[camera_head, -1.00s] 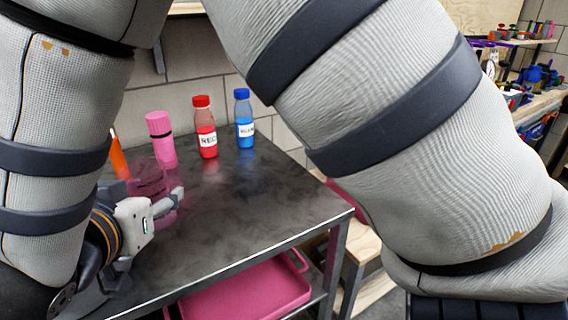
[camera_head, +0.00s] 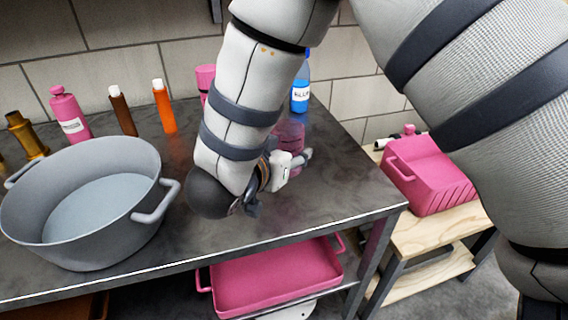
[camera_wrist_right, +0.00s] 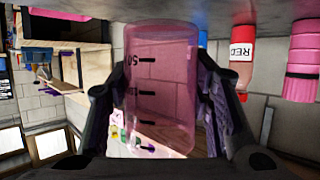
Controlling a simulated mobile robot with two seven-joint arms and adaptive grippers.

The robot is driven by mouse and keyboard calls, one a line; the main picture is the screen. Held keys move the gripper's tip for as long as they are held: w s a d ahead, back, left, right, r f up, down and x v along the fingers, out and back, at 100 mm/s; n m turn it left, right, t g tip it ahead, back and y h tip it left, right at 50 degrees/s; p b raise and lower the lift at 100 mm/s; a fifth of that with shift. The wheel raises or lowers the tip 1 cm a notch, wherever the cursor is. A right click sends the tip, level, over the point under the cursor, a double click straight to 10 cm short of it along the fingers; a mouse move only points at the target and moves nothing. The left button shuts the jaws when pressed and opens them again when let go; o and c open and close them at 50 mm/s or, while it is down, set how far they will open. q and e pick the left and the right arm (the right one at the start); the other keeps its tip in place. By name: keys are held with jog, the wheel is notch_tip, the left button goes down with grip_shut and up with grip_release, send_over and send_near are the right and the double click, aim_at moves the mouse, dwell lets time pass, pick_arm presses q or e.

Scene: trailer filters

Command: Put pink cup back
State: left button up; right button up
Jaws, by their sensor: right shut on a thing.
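The pink cup (camera_head: 290,134) is translucent. In the head view it stands at my right gripper (camera_head: 297,158), over the right part of the dark table, in front of the blue bottle. In the right wrist view the cup (camera_wrist_right: 160,85) fills the middle, with dark scale marks on its wall. The right gripper's fingers (camera_wrist_right: 160,110) are shut on it from both sides. I cannot tell whether its base touches the table. My left gripper is not in view.
A grey pot (camera_head: 85,255) stands on the table (camera_head: 330,210) at left. Bottles, including a blue one (camera_head: 300,92) and a pink one (camera_head: 72,115), line the back. A pink tray (camera_head: 275,285) sits below. A pink container (camera_head: 430,175) is on a wooden stand at right.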

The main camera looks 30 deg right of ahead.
jog(key=shift+w+d+f, duration=0.2)
jog(key=shift+w+f, duration=0.05)
jog(key=shift+f, duration=0.25)
jog(key=shift+w+d+f, duration=0.2)
jog(key=shift+w+f, duration=0.05)
jog(key=shift+f, duration=0.25)
jog(key=f, duration=0.3)
jog(key=d+f+b, duration=0.1)
jog(key=shift+w+f, duration=0.25)
jog(key=shift+w, duration=0.15)
jog(key=shift+a+r, duration=0.1)
jog(key=shift+r, duration=0.1)
jog(key=shift+f, duration=0.15)
jog(key=o, duration=1.4)
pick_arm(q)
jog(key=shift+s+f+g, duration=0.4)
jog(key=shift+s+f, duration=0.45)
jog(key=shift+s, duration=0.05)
